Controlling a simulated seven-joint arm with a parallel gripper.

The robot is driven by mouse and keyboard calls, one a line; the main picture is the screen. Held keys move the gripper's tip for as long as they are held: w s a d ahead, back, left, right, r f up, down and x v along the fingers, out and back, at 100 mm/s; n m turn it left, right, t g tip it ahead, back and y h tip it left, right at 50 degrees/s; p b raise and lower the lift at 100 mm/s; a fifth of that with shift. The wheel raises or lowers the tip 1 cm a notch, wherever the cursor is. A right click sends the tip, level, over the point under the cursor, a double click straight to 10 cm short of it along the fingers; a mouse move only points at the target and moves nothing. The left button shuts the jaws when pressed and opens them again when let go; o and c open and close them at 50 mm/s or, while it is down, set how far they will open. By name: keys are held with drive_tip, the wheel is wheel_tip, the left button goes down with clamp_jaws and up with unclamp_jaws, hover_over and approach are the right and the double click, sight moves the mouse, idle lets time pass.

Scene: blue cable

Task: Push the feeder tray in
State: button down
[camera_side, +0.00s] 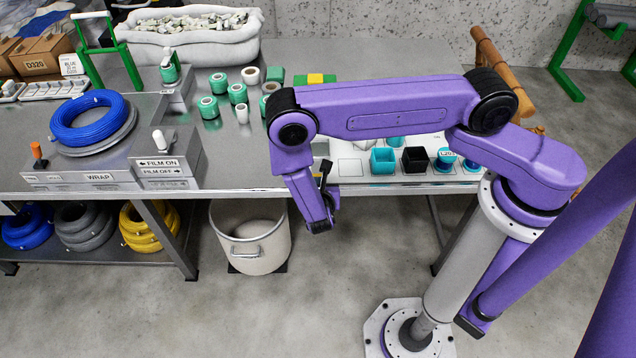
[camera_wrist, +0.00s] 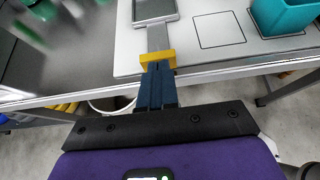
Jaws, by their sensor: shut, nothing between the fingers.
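The feeder tray (camera_wrist: 158,37) shows in the wrist view as a narrow grey slide with a yellow end piece (camera_wrist: 158,58) at the table's front edge. A grey, dark-rimmed holder (camera_wrist: 154,10) sits at its far end. My gripper (camera_wrist: 157,68) is shut and empty, its dark blue fingers pointing at the yellow end piece. The fingertips appear right at its near face; I cannot tell whether they touch. In the side view, my arm's end is at the table's front edge, and the tray and fingertips cannot be made out clearly.
A teal box (camera_side: 383,161) and a black box (camera_side: 414,160) stand on the white board right of my wrist. The FILM ON/OFF block (camera_side: 165,163) stands to the left. A white bin (camera_side: 250,240) is on the floor below. Green spools (camera_side: 208,107) stand behind.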

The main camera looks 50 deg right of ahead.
sight(317, 155)
drive_tip(key=shift+w+d, duration=0.15)
drive_tip(key=w+d, duration=0.9)
drive_tip(key=shift+w+d, duration=0.3)
drive_tip(key=shift+d, duration=0.05)
